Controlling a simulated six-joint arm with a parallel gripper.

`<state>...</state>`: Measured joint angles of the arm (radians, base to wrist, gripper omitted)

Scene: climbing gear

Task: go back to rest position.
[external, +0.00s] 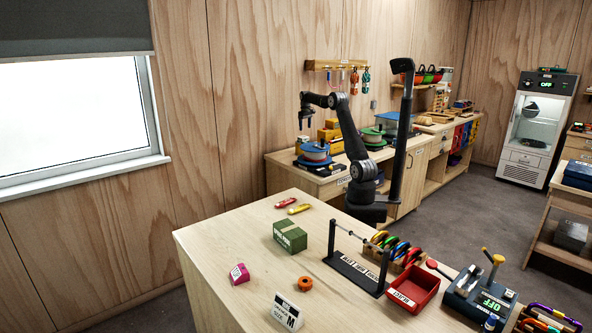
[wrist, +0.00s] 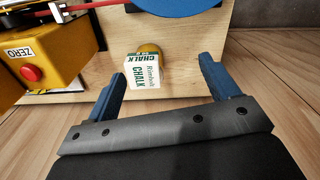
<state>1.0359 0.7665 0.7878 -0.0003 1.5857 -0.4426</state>
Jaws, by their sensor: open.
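My gripper (external: 307,121) hangs in the air at the end of my raised arm, above and left of the back bench, in the external view. In the wrist view my gripper (wrist: 162,70) has its two blue fingers spread wide, with nothing held between them. A white chalk box (wrist: 144,72) with green lettering shows beyond the fingers, apart from them. A rounded yellow thing partly shows behind the box.
The near table (external: 225,222) holds a green box (external: 290,236), a black rack (external: 356,270) and a red tray (external: 413,288). The back bench carries spools (external: 315,152). A yellow box (wrist: 30,62) with a red button is left in the wrist view.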

